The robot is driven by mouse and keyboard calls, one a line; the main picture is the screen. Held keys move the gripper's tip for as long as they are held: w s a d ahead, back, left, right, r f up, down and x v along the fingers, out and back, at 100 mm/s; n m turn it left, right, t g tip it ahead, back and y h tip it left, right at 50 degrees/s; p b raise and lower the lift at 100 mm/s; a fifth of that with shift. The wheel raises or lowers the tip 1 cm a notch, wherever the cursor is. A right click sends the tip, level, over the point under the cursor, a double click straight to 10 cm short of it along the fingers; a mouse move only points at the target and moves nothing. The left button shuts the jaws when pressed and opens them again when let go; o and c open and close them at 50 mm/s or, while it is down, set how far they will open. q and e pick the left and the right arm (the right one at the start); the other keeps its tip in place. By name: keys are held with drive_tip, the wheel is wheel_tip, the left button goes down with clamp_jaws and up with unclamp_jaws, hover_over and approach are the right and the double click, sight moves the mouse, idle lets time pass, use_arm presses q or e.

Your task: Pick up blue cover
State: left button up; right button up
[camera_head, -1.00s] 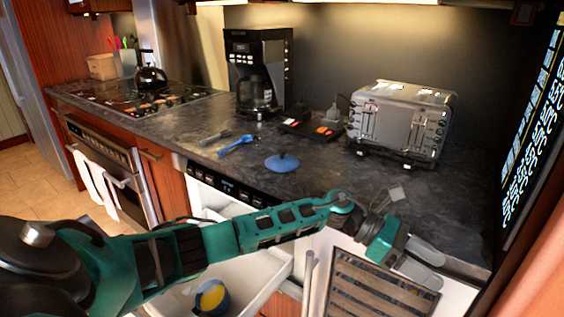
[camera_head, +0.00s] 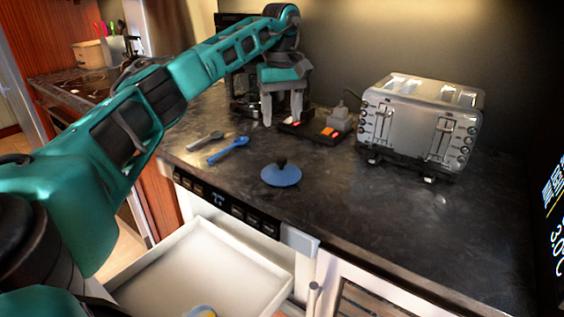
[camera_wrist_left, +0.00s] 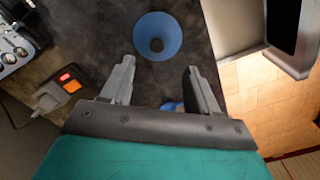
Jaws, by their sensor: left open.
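The blue cover (camera_head: 281,176), a round lid with a dark knob, lies flat on the dark counter near its front edge. My left gripper (camera_head: 282,117) is open and empty above the counter, behind the cover, with its fingers pointing down. In the left wrist view the blue cover (camera_wrist_left: 157,28) shows at the top, beyond and between the fingertips of my left gripper (camera_wrist_left: 157,68), apart from them. My right gripper is not in view.
A blue spoon (camera_head: 228,150) and a grey utensil (camera_head: 205,141) lie left of the cover. A silver toaster (camera_head: 420,122) stands at the right. A white drawer (camera_head: 205,265) is open below the counter. The counter right of the cover is clear.

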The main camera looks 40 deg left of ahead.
use_arm(q)
hover_over(281, 160)
wheel_tip(281, 160, down, 7)
drive_tip(key=shift+s+r+b, duration=0.1)
drive_tip(key=shift+r+b, duration=0.05)
drive_tip(key=shift+b, duration=0.2)
drive_tip(key=shift+w+f, duration=0.2)
drive_tip(key=shift+f, duration=2.7)
drive_tip(key=shift+c, duration=0.3)
clamp_jaws()
